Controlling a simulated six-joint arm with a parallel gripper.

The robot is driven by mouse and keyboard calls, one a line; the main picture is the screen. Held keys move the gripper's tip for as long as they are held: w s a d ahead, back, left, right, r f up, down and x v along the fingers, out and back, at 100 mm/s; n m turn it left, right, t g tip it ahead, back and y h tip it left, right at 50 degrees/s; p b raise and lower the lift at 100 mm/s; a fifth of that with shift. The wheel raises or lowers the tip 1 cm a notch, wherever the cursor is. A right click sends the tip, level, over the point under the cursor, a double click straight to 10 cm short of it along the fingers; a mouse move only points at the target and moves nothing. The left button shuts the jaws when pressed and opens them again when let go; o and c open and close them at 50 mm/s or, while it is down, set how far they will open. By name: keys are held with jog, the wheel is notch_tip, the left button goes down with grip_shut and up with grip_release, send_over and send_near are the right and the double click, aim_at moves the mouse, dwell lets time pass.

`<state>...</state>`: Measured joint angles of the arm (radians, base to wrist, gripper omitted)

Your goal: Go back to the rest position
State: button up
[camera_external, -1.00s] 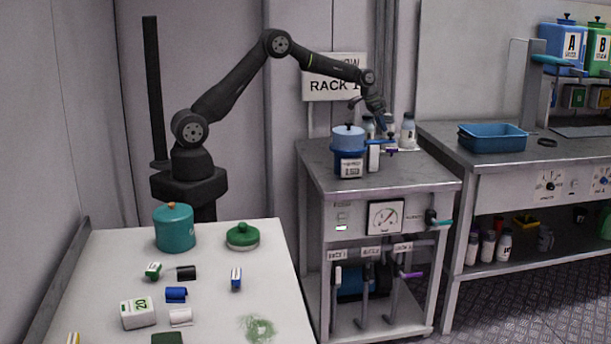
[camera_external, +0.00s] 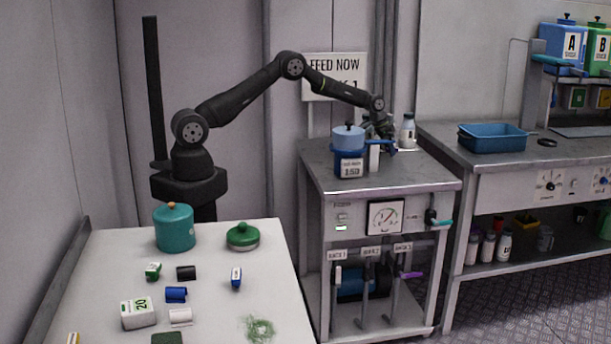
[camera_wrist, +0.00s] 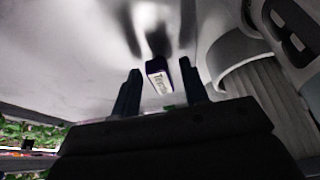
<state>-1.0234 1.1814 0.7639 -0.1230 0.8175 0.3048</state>
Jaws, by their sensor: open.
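My gripper (camera_external: 388,140) hangs over the back right of the grey cart top (camera_external: 420,175), beside the blue pot (camera_external: 347,158) and in front of a white bottle (camera_external: 407,130). In the wrist view, the two dark fingers of my gripper (camera_wrist: 160,88) stand apart. A small purple and white labelled item (camera_wrist: 158,76) shows in the gap between them, with grey surface around it. I cannot tell whether the fingers touch it. My arm is stretched out to the right from its base.
A sign (camera_external: 334,75) hangs on the wall behind my forearm. A ribbed pale round thing (camera_wrist: 250,75) is close on the right in the wrist view. A blue tray (camera_external: 492,138) sits on the right bench. The white table (camera_external: 215,290) holds a teal pot (camera_external: 174,228) and several small items.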

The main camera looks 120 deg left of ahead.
jog(key=shift+w+a+f, duration=0.1)
jog(key=shift+f, duration=0.2)
jog(key=shift+r, duration=1.05)
